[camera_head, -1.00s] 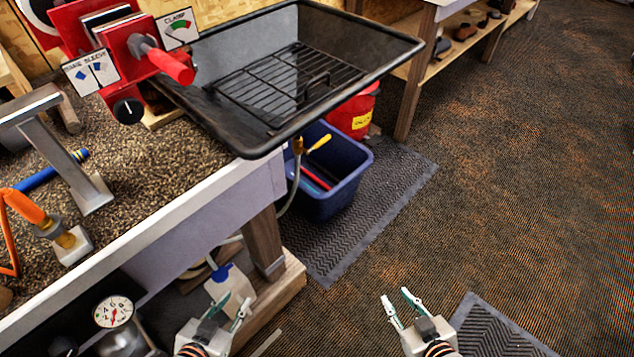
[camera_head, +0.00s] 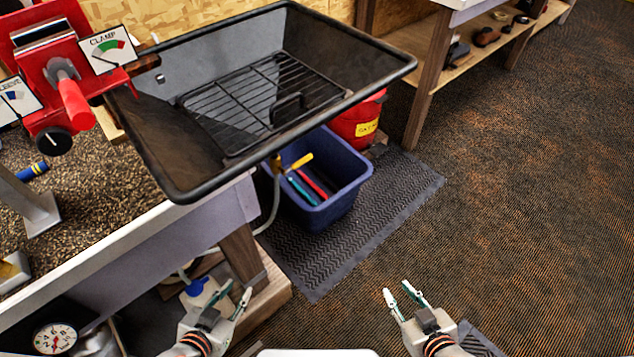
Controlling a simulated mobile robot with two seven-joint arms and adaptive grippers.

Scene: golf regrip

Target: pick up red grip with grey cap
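A blue bin (camera_head: 346,204) stands on the floor mat beneath the black tray. A thin red stick-like item (camera_head: 312,184) lies inside it beside a teal one (camera_head: 302,191); the red item may be the red grip, but I cannot make out a grey cap. My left gripper (camera_head: 235,291) is open and empty at the bottom, left of and nearer than the bin. My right gripper (camera_head: 398,291) is open and empty at the bottom, right of the bin. Neither gripper touches anything.
The black tray (camera_head: 175,180) with a wire rack (camera_head: 262,103) overhangs the bin from the workbench (camera_head: 130,240). A red bucket (camera_head: 358,122) stands behind the bin. Carpet (camera_head: 520,190) on the right is open.

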